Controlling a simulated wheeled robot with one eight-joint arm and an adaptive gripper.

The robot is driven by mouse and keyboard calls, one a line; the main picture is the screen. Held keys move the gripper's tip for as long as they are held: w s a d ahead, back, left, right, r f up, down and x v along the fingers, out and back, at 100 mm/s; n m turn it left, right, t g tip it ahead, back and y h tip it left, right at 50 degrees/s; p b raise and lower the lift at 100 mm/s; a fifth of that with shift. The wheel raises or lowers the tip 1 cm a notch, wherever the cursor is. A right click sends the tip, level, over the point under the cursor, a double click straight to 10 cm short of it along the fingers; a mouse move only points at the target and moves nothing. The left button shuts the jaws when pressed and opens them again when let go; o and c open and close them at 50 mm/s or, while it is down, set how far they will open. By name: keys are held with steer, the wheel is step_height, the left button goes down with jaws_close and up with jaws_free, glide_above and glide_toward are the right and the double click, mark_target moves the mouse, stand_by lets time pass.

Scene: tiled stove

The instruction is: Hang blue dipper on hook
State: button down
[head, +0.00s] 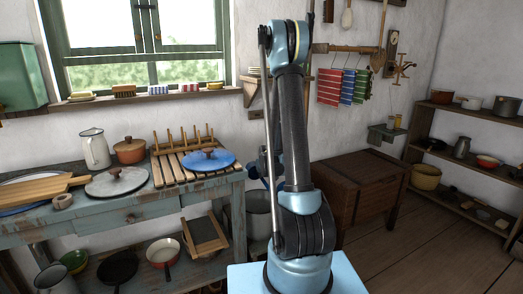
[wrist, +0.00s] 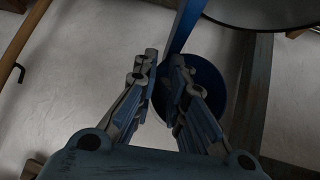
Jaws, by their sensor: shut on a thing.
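My gripper (wrist: 165,65) is shut on the blue dipper's handle in the wrist view. The blue dipper (wrist: 188,26) has a long flat handle running up from between the fingertips. Its round dark-blue bowl (wrist: 214,82) shows behind and right of the right finger, partly covered by it. A small dark hook (wrist: 19,72) sticks out by a wooden bar at the left of the wrist view, apart from the dipper. In the head view my arm covers most of the gripper, and I cannot clearly make out the dipper there.
A blue-grey worktable (head: 130,207) with a blue lid (head: 208,160) and slatted rack stands left of my arm. A grey pot (head: 258,212) stands low behind the arm. A wooden chest (head: 355,190) is to the right. Striped cloths (head: 347,87) hang on the wall. Right floor is clear.

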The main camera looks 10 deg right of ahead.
steer(key=n+g, duration=0.1)
steer(key=w+r+n+g+y, duration=0.1)
steer(key=n, duration=0.1)
steer(key=shift+w+d+y, duration=0.1)
steer(key=shift+w+y, duration=0.05)
steer(key=shift+y, duration=0.15)
steer(key=n+g, duration=0.1)
steer(key=w+r+n+g, duration=0.1)
steer(key=n, duration=0.1)
steer(key=shift+n+g+y, duration=0.3)
steer(key=n, duration=0.1)
steer(key=n+g, duration=0.1)
steer(key=n+g+h, duration=0.1)
steer(key=n, duration=0.1)
steer(key=shift+w+r, duration=0.4)
steer(key=n, duration=0.1)
steer(key=n+g+h, duration=0.1)
steer(key=r+n+h, duration=0.1)
steer(key=n, duration=0.1)
steer(key=shift+w+r, duration=0.1)
steer(key=shift+w, duration=0.2)
steer(key=w+r+n+t+h, duration=0.3)
steer(key=r+n+t, duration=0.3)
steer(key=n, duration=0.7)
steer(key=shift+w+d+r+t+h, duration=0.25)
steer(key=shift+t+h, duration=0.35)
steer(key=w+a+f, duration=0.1)
steer(key=w+a, duration=0.2)
steer(key=w, duration=0.6)
steer(key=shift+f, duration=0.35)
